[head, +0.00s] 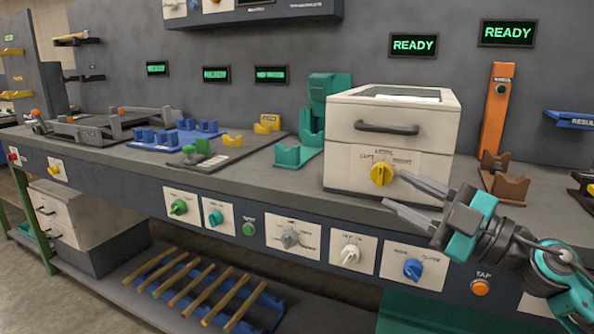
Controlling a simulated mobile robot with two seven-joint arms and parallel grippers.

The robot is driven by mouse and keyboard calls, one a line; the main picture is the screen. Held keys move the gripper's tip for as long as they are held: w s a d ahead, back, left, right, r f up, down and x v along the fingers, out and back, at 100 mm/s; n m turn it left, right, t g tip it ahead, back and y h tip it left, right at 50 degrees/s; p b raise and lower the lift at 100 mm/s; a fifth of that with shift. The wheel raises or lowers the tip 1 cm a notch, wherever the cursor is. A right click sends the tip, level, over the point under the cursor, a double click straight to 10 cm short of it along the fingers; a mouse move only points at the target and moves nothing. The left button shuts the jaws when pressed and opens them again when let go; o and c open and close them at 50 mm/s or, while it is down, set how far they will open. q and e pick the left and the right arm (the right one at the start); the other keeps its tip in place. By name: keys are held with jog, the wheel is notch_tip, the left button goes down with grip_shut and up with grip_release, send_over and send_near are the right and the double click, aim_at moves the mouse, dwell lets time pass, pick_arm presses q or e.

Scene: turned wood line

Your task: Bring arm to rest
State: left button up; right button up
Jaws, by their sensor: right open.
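My right gripper (410,199) is at the right of the head view, its arm coming in from the lower right. Its two grey fingers are apart and empty. They point left, in front of the white box (390,145) with a dark handle and a yellow knob (382,173). The upper finger overlaps the area just right of the yellow knob in the picture; I cannot tell whether it touches anything. My left gripper is not in view.
The grey bench (265,210) carries teal, blue and yellow holders. Several knobs line its front, including a blue knob (413,268) below my gripper. An orange post (497,110) stands right of the box. Wooden rods lie on a lower blue rack (268,309).

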jog(key=s+f+m+t+h, duration=0.25)
jog(key=f+m+h, duration=0.45)
jog(key=f, duration=0.4)
jog(key=s+f+m+t+h, duration=0.25)
jog(key=f+m+h, duration=0.25)
jog(key=f+m, duration=0.5)
jog(key=s+a+f+m+g, duration=0.1)
jog(key=s+a+f+g, duration=0.2)
jog(key=s+f+g, duration=0.75)
pick_arm(q)
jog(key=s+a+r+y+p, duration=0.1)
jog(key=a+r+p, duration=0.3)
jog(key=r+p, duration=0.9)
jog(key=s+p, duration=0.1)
jog(key=p, duration=0.6)
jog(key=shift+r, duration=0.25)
pick_arm(e)
jog(key=s+d+r+t+h, duration=0.2)
jog(key=s+d+r+t, duration=0.1)
jog(key=r, duration=0.5)
jog(key=shift+s+d+r, duration=0.35)
jog(key=shift+s, duration=0.1)
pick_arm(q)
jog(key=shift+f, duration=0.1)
pick_arm(e)
jog(key=shift+f, duration=0.1)
